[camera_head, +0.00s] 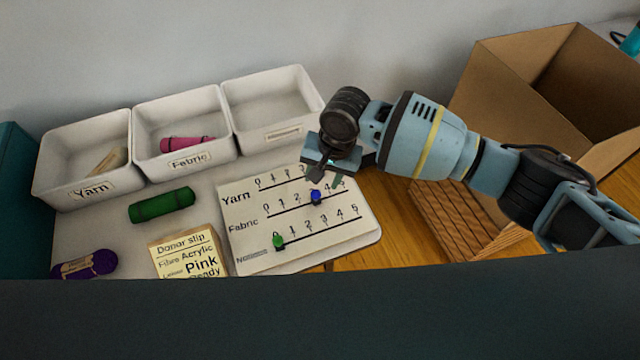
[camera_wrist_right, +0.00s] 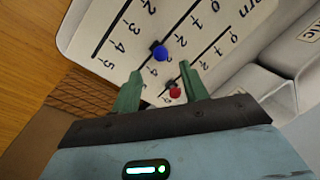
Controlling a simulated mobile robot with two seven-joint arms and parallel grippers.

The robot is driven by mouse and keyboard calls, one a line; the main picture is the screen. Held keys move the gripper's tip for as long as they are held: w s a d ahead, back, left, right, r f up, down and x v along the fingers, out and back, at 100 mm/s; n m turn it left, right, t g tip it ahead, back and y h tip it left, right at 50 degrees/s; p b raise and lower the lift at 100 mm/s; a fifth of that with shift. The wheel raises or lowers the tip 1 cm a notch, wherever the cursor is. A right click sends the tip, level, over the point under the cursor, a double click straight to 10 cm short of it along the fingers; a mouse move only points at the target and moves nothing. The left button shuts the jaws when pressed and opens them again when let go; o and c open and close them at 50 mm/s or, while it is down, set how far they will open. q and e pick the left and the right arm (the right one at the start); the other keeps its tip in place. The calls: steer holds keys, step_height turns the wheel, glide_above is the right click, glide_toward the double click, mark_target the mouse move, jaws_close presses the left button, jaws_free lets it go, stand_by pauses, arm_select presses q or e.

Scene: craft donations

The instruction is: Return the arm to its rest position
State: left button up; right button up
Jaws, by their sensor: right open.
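My right gripper (camera_head: 330,178) is open above the upper right part of the white tally board (camera_head: 245,258), and its arm comes in from the right. In the right wrist view the green fingers of the gripper (camera_wrist_right: 160,70) stand apart with nothing held. A red bead (camera_wrist_right: 175,92) on the Yarn line shows between and below the fingers; the gripper hides it in the head view. A blue bead (camera_head: 316,196) sits on the Fabric line and also shows in the right wrist view (camera_wrist_right: 160,53). A green bead (camera_head: 278,241) sits at the left end of the lowest line. My left gripper is not in view.
Three white bins stand at the back: Yarn (camera_head: 60,196), Fabric (camera_head: 160,174) with a pink roll (camera_head: 186,145), and a third (camera_head: 275,142). A green roll (camera_head: 162,205), purple yarn (camera_head: 86,264) and donor slip (camera_head: 187,252) lie in front. A cardboard box (camera_head: 505,100) stands right.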

steer(key=shift+d+r, duration=0.2)
steer(key=shift+r, duration=0.6)
steer(key=shift+s, duration=0.1)
steer(key=s+a+f+n, duration=0.1)
steer(key=s, duration=0.2)
steer(key=s+a+f+n+y, duration=0.1)
steer(key=s+a+f, duration=0.1)
steer(key=s, duration=0.1)
steer(key=s+a+f+n, duration=0.1)
steer(key=s, duration=0.1)
steer(key=shift+s+a+f+g+y, duration=0.15)
steer(key=shift+s+a+g+y, duration=0.05)
steer(key=shift+s+g+y, duration=0.2)
steer(key=s+f+n+y, duration=0.2)
steer(key=s, duration=0.5)
steer(key=s+d+f+t+h, duration=0.1)
steer(key=s+d+h, duration=0.2)
steer(key=s+d, duration=0.85)
steer(key=s+d+f+h, duration=0.2)
steer(key=s+d+h, duration=0.1)
steer(key=s+d, duration=0.85)
steer(key=w+a+f+t+y, duration=0.2)
steer(key=w+f+t, duration=0.6)
steer(key=shift+w+f+p, duration=0.25)
steer(key=shift+f+p, duration=0.05)
steer(key=shift+p, duration=0.05)
